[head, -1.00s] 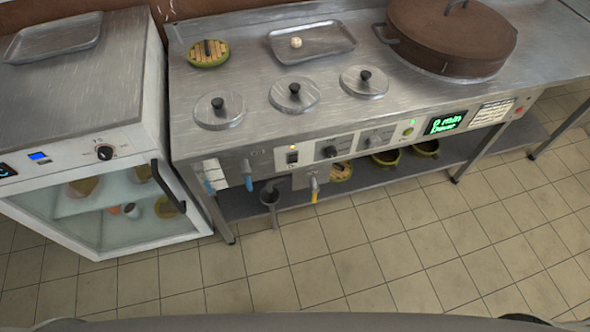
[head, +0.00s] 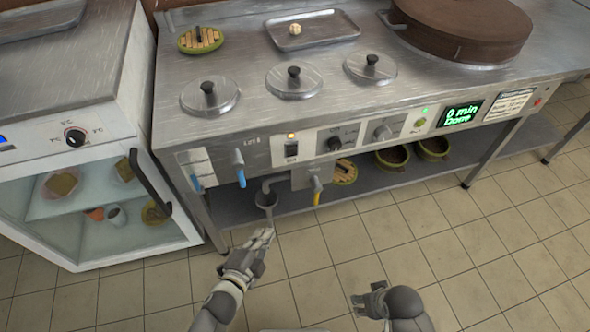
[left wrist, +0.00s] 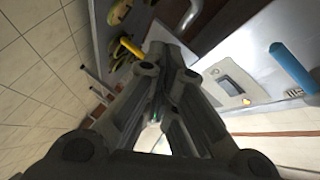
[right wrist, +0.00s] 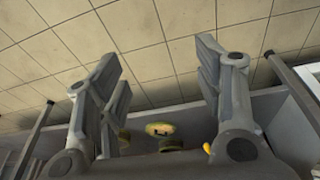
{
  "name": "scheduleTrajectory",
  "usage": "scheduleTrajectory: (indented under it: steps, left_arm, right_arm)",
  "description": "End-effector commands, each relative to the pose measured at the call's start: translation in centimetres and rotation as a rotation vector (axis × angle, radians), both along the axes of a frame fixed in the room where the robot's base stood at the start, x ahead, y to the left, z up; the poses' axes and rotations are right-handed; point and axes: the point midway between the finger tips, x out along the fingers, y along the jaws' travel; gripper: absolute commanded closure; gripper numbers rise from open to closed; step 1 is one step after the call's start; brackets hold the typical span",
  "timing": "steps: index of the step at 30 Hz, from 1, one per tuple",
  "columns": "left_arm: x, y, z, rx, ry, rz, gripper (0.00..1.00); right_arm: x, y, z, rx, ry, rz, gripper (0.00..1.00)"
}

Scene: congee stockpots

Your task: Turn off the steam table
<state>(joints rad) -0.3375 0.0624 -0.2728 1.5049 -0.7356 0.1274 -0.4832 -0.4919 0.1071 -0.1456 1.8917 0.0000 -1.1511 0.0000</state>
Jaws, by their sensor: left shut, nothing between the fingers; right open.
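Blue-handled taps (head: 197,183) and a yellow-handled tap (head: 317,187) stick out below the panel. A glass-front cabinet (head: 100,220) with a dark handle stands at left. A lower shelf (head: 380,175) holds green baskets. The tiled floor in front is clear.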

Motion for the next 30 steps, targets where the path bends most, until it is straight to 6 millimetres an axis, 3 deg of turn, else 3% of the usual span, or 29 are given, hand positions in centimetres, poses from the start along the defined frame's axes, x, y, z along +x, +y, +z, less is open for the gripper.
scheduleTrajectory:
  steps: [9,15,21,30]
  left_arm:
    - [2.0,-3.5,7.9,0.176,-0.374,-0.146,1.0]
    - [1.9,-4.6,11.4,0.257,-0.519,-0.188,1.0]
    - [1.8,-5.0,12.7,0.285,-0.57,-0.202,1.0]
    - [1.8,-5.0,12.8,0.286,-0.57,-0.201,1.0]
  right_arm:
    - [0.3,-0.1,5.2,0.003,-0.044,-0.006,0.39]
    - [-0.2,-0.3,7.8,0.003,-0.059,-0.009,0.39]
    - [-0.5,-0.3,8.8,0.003,-0.063,-0.01,0.39]
    - [-0.5,-0.3,8.9,0.003,-0.063,-0.01,0.39]
